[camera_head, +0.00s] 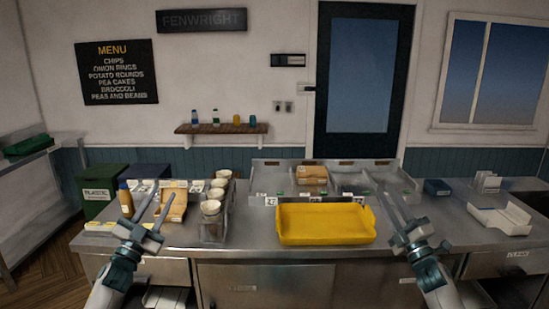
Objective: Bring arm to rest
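My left gripper (153,208) is raised over the left part of the steel counter, with its two long fingers spread apart and nothing between them. It appears in front of a tan box (174,205). My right gripper (385,195) is raised over the right part of the counter, to the right of the yellow tray (325,238). Its fingers appear nearly in line from this angle, so their gap is hard to judge. I see no object held in it.
White cups (211,207) stand in a metal rack right of my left gripper. A bottle (125,199) stands to its left. Tan packages (312,174) sit in the divided bin behind the yellow tray. A white tray (499,218) lies at far right. Counter right of the yellow tray is fairly clear.

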